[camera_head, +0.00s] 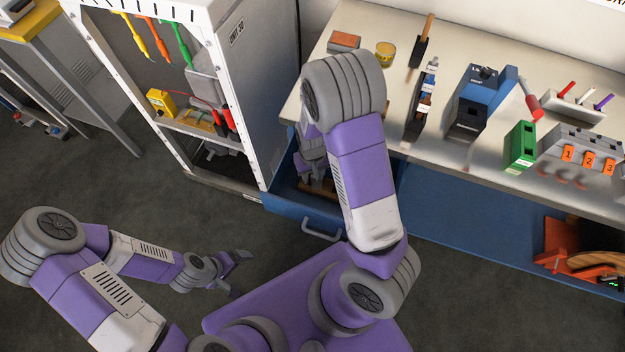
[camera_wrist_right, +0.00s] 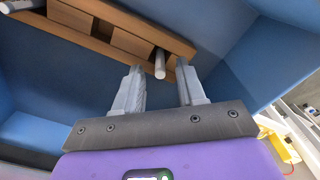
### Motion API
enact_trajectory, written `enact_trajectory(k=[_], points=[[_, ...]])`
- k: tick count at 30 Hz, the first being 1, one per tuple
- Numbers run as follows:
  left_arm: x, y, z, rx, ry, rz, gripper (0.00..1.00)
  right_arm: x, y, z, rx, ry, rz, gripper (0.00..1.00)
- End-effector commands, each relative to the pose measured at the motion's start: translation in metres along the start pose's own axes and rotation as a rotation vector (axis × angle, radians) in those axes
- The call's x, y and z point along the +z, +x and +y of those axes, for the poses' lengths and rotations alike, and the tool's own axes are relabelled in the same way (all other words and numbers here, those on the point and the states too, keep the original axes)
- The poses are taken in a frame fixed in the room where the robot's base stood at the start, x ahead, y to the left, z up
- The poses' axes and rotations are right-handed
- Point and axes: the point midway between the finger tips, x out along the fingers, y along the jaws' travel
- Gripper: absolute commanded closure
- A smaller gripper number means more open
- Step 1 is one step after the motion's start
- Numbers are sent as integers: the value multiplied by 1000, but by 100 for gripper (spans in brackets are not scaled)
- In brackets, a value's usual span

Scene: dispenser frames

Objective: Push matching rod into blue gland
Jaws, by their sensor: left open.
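My right gripper (camera_wrist_right: 160,72) is open in the right wrist view, its two fingers apart inside a blue drawer (camera_head: 287,203). A pale grey rod (camera_wrist_right: 160,62) sticks out of a wooden rack (camera_wrist_right: 135,42) just beyond and between the fingertips, not gripped. Another pale rod (camera_wrist_right: 22,5) shows at the rack's upper left. In the head view my right arm reaches down into the drawer and hides much of it. My left gripper (camera_head: 240,262) is open and empty above the floor at lower left. I cannot pick out a blue gland in either view.
The bench holds a blue device (camera_head: 480,100), a green block (camera_head: 520,146), a holder with coloured rods (camera_head: 573,108) and a grey box with numbered orange tags (camera_head: 590,150). A white open cabinet (camera_head: 255,95) stands left of the drawer. The drawer walls enclose the right gripper.

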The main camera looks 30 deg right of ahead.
Motion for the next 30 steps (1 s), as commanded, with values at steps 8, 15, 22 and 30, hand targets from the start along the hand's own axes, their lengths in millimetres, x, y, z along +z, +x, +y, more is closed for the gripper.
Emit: enact_trajectory(k=[8, 15, 22, 30], points=[[0, 0, 0, 0, 0, 0, 0, 0, 0, 0, 0, 0, 0, 100], [0, 0, 0, 0, 0, 0, 0, 0, 0, 0, 0, 1, 0, 100], [0, -8, 3, 0, 0, 0, 0, -1, -18, -1, -2, 1, 3, 100], [1, -30, 12, 0, 0, 0, 0, -1, -74, -1, -2, -1, 3, 100]])
